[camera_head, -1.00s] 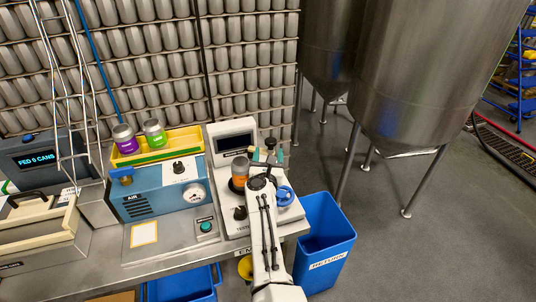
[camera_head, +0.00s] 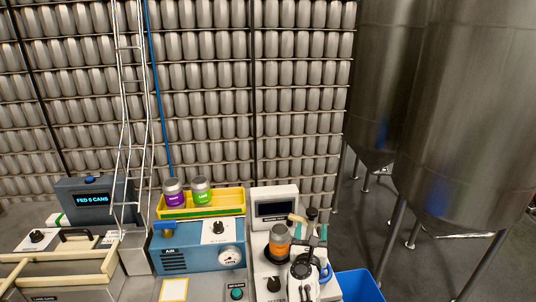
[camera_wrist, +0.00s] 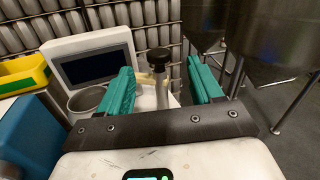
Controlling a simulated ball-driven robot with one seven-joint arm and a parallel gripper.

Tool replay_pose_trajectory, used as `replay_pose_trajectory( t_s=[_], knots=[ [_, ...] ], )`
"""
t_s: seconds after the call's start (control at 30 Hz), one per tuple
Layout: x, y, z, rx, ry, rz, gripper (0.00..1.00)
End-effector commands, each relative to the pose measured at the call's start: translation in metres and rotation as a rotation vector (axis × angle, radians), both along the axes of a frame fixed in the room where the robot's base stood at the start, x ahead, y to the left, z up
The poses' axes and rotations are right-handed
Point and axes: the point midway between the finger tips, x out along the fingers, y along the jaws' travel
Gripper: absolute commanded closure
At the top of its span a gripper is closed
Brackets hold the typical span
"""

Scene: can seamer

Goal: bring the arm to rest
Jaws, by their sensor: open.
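My gripper (camera_wrist: 160,92) shows in the wrist view with its two teal fingers spread apart and nothing between them. A black-topped post of the tester (camera_wrist: 158,62) stands beyond the fingers, seen through the gap. In the head view my gripper (camera_head: 312,240) is at the right part of the tester (camera_head: 274,268), just right of an orange can (camera_head: 279,240). The can stands upright on the tester and is apart from the fingers as far as I can tell. In the wrist view the can's silver rim (camera_wrist: 87,100) is left of the left finger.
A yellow tray (camera_head: 228,201) with a purple can (camera_head: 174,193) and a green can (camera_head: 201,190) sits on the blue air unit (camera_head: 190,257). A blue bin (camera_head: 358,284) stands at right, below the bench. Steel tanks (camera_head: 462,110) stand behind it. Shelved cans line the back.

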Motion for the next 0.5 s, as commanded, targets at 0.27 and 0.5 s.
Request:
replay_pose_trajectory(
  t_s=[0.27, 0.5],
  knots=[
    [-0.045, -0.062, 0.026, -0.959, 0.134, 0.285, 0.35],
    [-0.148, -0.074, -0.012, -1.84, 0.354, 0.661, 0.35]
  ],
)
